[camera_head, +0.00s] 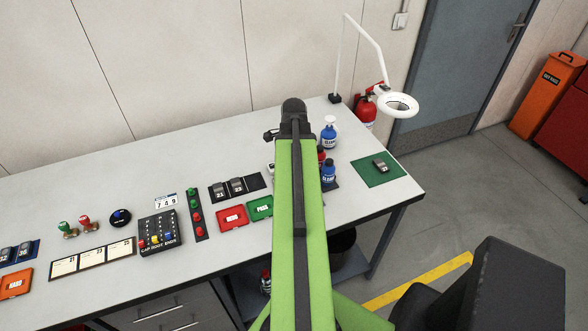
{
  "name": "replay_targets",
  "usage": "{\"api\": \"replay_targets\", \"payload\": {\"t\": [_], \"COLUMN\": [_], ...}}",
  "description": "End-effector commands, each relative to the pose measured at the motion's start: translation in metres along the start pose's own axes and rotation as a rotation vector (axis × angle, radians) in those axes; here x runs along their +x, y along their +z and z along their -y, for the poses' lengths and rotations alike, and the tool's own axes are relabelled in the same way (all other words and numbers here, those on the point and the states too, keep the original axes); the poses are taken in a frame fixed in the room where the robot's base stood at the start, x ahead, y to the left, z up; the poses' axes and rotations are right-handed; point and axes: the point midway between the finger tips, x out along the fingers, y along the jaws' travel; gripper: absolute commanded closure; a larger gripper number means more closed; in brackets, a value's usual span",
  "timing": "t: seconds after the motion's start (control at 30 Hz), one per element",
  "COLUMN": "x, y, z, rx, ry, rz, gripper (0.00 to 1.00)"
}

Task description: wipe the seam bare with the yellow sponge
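I see no yellow sponge in the head view. A small grey metal piece (380,166) lies on a green mat (371,178) at the right end of the bench. Two similar grey pieces, one marked 21 (220,189) and one marked 23 (237,186), sit on a dark strip left of my arm. More grey pieces (7,254) are at the far left edge. I cannot make out a seam or any coating on them. My green arm reaches up the middle of the picture to a dark joint; my gripper's fingers do not show, and the arm hides part of the bench.
A red tray (232,217), a green tray (259,208), a button box (158,233) and stamps (87,224) cover the bench (215,254). A lamp (398,104) overhangs the back right. The bench front edge is mostly clear.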

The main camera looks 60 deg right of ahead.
Motion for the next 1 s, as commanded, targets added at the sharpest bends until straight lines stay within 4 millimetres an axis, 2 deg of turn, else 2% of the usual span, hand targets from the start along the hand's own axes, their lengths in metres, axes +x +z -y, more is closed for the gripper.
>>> {"api": "replay_targets", "payload": {"t": [0.13, 0.37, 0.47, 0.7, 0.77, 0.9, 1.0], "x": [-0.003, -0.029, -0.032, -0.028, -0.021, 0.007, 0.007], "y": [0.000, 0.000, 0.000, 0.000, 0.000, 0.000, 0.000], "z": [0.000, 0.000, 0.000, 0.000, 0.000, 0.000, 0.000], "rx": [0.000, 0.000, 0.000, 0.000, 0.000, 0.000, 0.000], "ry": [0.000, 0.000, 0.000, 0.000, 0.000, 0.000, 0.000], "rz": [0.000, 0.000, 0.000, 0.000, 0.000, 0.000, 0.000], "gripper": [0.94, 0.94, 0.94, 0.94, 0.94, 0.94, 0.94]}}
